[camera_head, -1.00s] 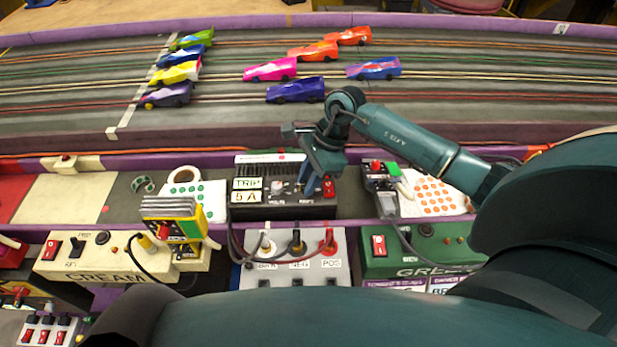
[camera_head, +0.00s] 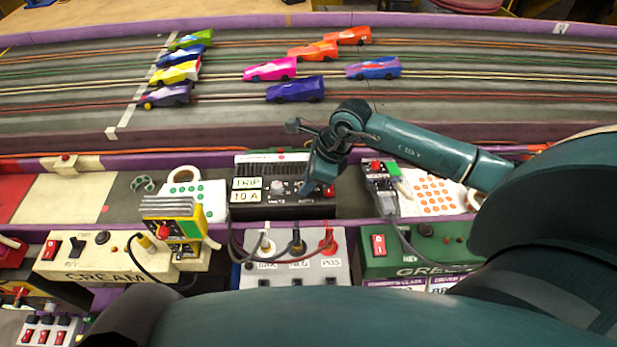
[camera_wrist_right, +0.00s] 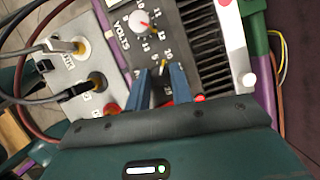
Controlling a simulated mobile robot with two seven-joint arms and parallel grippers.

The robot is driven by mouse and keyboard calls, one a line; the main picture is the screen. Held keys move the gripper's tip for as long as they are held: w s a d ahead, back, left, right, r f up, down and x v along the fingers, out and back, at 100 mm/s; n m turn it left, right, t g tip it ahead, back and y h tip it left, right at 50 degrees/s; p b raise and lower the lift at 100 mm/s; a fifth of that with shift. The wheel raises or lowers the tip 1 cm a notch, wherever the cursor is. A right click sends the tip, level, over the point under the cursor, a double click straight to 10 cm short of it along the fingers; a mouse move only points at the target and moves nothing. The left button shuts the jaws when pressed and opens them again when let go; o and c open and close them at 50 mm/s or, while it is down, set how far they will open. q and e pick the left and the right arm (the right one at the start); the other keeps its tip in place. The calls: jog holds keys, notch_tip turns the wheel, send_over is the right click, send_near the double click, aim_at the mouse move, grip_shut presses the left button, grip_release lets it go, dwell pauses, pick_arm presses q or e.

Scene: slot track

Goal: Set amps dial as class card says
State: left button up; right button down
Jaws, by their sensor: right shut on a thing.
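The black power supply (camera_head: 262,213) stands behind the sockets box, with white cards on its front reading TRIP and 10 A (camera_head: 245,196). My right gripper (camera_head: 308,190) reaches down to the right part of its front. In the right wrist view my gripper (camera_wrist_right: 160,74) is shut on the amps dial (camera_wrist_right: 163,67), which is mostly hidden between the fingers; a yellowish pointer mark shows. The volts dial (camera_wrist_right: 140,22) is free beside it. My left gripper is out of view.
A grey box with plugged leads (camera_head: 292,272) stands in front of the supply. A cream control box (camera_head: 100,255) is left, a green one (camera_head: 425,245) right. A yellow device (camera_head: 172,228) stands near the left. Several toy cars (camera_head: 295,90) are on the track behind.

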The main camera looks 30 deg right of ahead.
jog(key=shift+m+t+h, duration=0.3)
jog(key=shift+m+t, duration=0.1)
jog(key=shift+m, duration=0.8)
jog(key=c, duration=1.2)
grip_release()
jog(key=shift+c, duration=0.2)
jog(key=shift+r, duration=0.1)
jog(key=v, duration=1.3)
jog(key=shift+a, duration=0.15)
